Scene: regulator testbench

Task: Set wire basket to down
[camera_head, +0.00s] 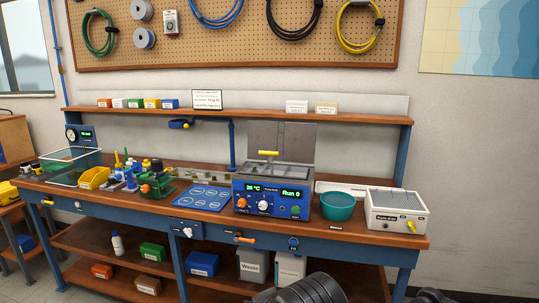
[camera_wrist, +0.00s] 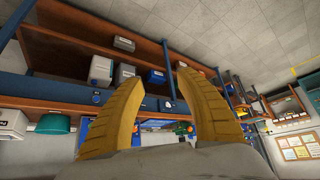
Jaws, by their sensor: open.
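A blue bath unit (camera_head: 272,198) with lit displays and knobs stands on the bench in the head view. A grey lid or panel (camera_head: 283,141) stands up at its back. A yellow handle (camera_head: 268,154) shows above the bath opening, likely the wire basket's; the basket's mesh is too small to make out. My gripper (camera_wrist: 160,76) shows in the wrist view as two yellow fingers, spread apart with nothing between them. It is away from the bath, facing the bench and its lower shelf from a turned angle.
A teal bowl (camera_head: 338,206) and a white box with a yellow lever (camera_head: 396,212) stand right of the bath. A blue mat (camera_head: 203,197) lies to its left. A shelf (camera_head: 240,116) runs above the bench. Bins sit on the lower shelf (camera_head: 118,248).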

